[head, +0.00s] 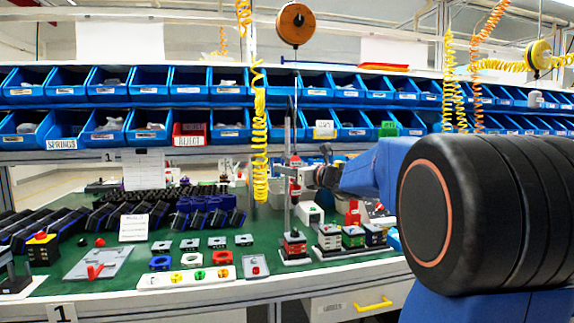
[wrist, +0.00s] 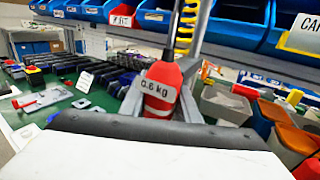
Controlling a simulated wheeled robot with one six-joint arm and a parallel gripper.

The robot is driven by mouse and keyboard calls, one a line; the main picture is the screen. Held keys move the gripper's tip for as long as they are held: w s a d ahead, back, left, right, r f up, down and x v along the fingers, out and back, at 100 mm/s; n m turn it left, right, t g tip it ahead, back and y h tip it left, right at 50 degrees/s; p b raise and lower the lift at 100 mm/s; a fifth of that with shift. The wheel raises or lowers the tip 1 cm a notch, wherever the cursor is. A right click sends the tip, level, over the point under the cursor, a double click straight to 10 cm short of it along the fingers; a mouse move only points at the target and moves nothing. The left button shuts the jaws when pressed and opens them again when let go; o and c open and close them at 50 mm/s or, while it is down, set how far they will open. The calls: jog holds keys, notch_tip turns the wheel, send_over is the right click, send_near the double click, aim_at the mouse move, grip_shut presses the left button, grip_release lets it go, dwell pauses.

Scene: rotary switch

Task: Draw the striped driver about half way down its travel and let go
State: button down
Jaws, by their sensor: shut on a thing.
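The striped driver (head: 295,187) hangs upright on a thin cable beneath an orange round balancer (head: 296,24). My gripper (head: 306,176) reaches in from the right at the driver's height, above the bench. In the wrist view my gripper (wrist: 163,108) has a finger on either side of the red body and is shut on it. The driver's lower end is hidden behind the gripper in the wrist view.
A grey upright post (head: 287,185) stands close to the driver. Stacked block fixtures (head: 294,245) sit below on the green bench. A yellow coiled hose (head: 260,150) hangs to the left. Blue bins (head: 228,122) line the back. My arm fills the right.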

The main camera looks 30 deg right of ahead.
jog(key=c, duration=1.3)
grip_release()
jog(key=shift+c, duration=0.2)
jog(key=v, duration=1.7)
jog(key=shift+s, duration=0.2)
